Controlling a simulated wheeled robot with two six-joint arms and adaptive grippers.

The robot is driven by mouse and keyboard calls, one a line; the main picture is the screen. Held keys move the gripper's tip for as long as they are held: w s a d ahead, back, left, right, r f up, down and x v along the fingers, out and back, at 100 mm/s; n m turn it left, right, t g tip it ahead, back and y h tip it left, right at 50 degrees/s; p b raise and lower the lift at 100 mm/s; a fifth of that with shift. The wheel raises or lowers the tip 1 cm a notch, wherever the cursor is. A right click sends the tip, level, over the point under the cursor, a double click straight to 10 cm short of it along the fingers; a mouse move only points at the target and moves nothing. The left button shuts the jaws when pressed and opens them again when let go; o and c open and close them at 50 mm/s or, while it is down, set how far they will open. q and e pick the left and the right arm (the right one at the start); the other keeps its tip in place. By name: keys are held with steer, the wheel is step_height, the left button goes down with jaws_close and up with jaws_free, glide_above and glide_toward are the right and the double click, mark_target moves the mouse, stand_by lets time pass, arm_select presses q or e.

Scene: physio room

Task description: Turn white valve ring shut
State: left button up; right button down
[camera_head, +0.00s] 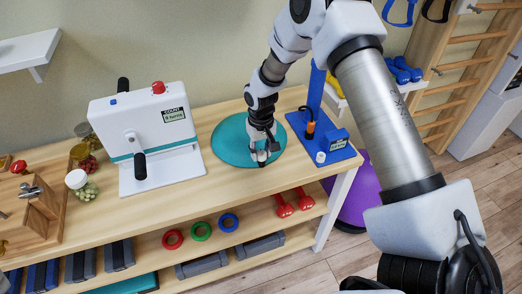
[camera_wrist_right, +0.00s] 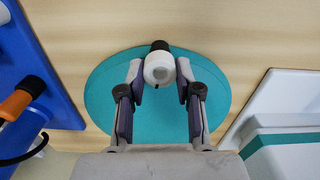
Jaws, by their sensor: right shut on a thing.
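The white valve ring (camera_wrist_right: 158,69) shows in the right wrist view at the edge of a round teal cushion (camera_wrist_right: 98,95), with a short black part behind it. The cushion (camera_head: 228,141) lies flat on the wooden bench in the head view. My right gripper (camera_head: 262,155) reaches down over the cushion's front part. In the right wrist view the fingers of my right gripper (camera_wrist_right: 160,74) are closed on the ring from both sides. In the head view the gripper mostly hides the ring. My left gripper is not in view.
A white machine with black handles (camera_head: 145,130) stands left of the cushion. A blue stand with an orange-handled tool (camera_head: 322,148) stands close on the right. Jars (camera_head: 79,183) and a wooden fixture are farther left. The lower shelf (camera_head: 250,238) holds rings and red dumbbells.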

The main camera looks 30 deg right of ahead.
steer(key=shift+m, duration=0.3)
steer(key=m+p, duration=0.3)
steer(key=m, duration=0.1)
steer(key=shift+s+r+m, duration=0.1)
steer(key=shift+m, duration=0.3)
steer(key=shift+m+p, duration=1.1)
steer(key=shift+m, duration=0.8)
steer(key=shift+f, duration=0.2)
steer(key=c, duration=0.8)
jaws_free()
